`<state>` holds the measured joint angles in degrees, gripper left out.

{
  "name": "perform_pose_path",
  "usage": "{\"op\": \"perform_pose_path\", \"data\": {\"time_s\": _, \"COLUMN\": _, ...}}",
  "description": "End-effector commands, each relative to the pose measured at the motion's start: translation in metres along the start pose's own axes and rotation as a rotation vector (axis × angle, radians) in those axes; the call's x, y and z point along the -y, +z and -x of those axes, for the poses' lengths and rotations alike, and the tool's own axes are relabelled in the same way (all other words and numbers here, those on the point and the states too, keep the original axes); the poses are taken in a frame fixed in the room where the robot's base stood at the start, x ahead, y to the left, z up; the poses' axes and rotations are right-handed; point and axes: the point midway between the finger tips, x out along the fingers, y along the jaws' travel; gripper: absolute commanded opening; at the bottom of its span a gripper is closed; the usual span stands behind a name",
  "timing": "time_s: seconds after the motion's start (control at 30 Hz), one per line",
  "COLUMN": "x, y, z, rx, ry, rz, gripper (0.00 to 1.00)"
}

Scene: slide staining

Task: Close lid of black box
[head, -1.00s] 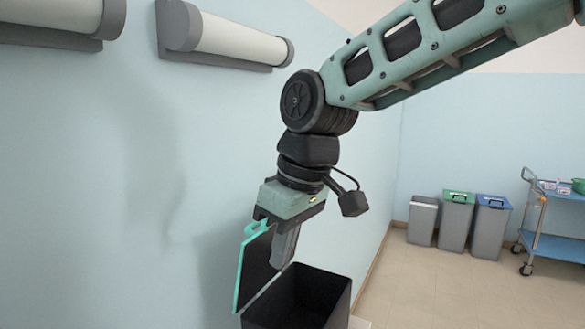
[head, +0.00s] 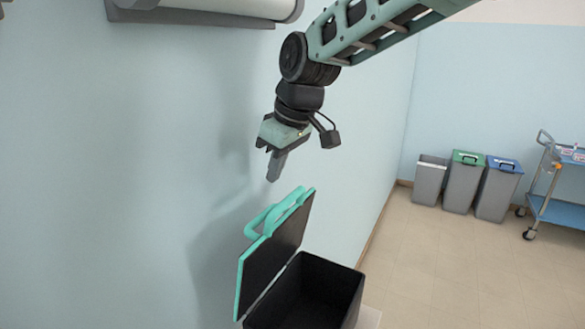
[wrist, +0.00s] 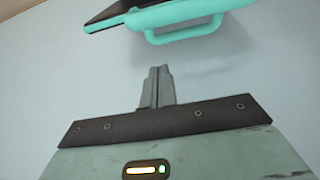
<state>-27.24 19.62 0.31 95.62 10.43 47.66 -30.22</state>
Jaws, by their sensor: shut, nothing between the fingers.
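The black box (head: 335,284) stands low in the head view with its top open. Its lid (head: 272,252), dark inside with a teal rim, is raised on the left side, toward the wall. A teal handle (head: 268,216) is on the lid's outer face. My gripper (head: 274,172) is shut and empty, above the lid's upper edge and apart from it. In the wrist view my gripper (wrist: 159,75) points toward the wall, and the lid's handle (wrist: 180,25) shows at the top, clear of the fingertips. The box body is out of the wrist view.
The pale blue wall (head: 170,180) is close behind the lid. A wall-mounted fixture (head: 210,8) is above. Grey bins (head: 462,182) and a blue cart (head: 560,205) stand far off at the right, with open floor before them.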

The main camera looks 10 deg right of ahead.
Motion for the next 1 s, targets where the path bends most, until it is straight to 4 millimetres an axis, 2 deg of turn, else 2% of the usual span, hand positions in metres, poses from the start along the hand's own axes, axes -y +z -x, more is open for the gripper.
{"op": "perform_pose_path", "data": {"time_s": 0.07, "x": 0.001, "y": 0.000, "z": -0.013, "rx": 0.006, "ry": -0.002, "rz": 0.001, "gripper": 0.00}}
{"op": "perform_pose_path", "data": {"time_s": 0.13, "x": 0.000, "y": 0.011, "z": -0.003, "rx": 0.001, "ry": 0.000, "rz": -0.001, "gripper": 0.00}}
{"op": "perform_pose_path", "data": {"time_s": 0.4, "x": 0.000, "y": 0.036, "z": 0.002, "rx": 0.000, "ry": 0.000, "rz": -0.001, "gripper": 0.00}}
{"op": "perform_pose_path", "data": {"time_s": 1.0, "x": 0.000, "y": 0.039, "z": -0.002, "rx": -0.016, "ry": 0.001, "rz": 0.000, "gripper": 0.00}}
